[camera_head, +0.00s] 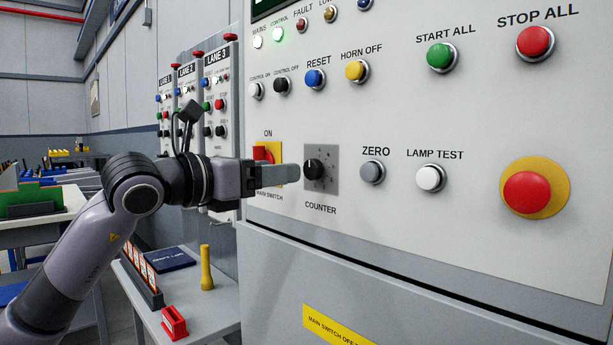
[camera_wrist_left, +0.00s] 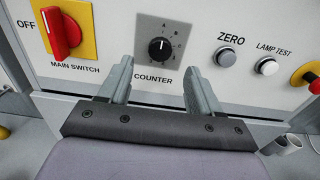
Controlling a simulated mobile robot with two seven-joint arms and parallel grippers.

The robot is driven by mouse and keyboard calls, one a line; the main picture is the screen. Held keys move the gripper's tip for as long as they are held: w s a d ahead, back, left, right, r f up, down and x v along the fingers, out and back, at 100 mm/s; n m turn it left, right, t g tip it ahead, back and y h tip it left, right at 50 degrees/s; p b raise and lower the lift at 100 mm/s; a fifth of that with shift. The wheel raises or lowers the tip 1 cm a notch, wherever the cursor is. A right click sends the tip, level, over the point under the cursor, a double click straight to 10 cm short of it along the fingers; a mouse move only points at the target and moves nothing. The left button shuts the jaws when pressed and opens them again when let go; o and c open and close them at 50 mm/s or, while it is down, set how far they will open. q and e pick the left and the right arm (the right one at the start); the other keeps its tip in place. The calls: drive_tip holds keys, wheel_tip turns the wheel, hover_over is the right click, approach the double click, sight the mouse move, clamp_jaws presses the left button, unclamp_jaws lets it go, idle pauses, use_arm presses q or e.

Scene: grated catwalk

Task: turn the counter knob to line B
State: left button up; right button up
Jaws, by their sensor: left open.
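The counter knob (camera_head: 313,168) is a round black knob on a square grey plate (camera_head: 329,184), above the label COUNTER on the panel. In the left wrist view the knob (camera_wrist_left: 159,48) has a white pointer mark pointing up, and small letters ring it; which letter it points at is too small to tell. My left gripper (camera_head: 292,174) points at the panel just left of the knob in the head view. In the wrist view the left gripper (camera_wrist_left: 157,85) is open, its two fingers apart, with the knob visible beyond the gap between them, untouched. My right gripper is out of view.
The red main switch (camera_wrist_left: 61,32) on a yellow plate is left of the knob. The ZERO button (camera_head: 372,172) and white LAMP TEST button (camera_head: 431,178) are to its right, then a red emergency button (camera_head: 527,191). A small table (camera_head: 205,318) stands below left.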

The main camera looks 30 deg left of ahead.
sight(309, 167)
use_arm(q)
drive_tip(key=p+x, duration=0.1)
drive_tip(key=x, duration=0.5)
drive_tip(key=shift+w+d, duration=0.2)
drive_tip(key=shift+w, duration=0.15)
drive_tip(key=c, duration=1)
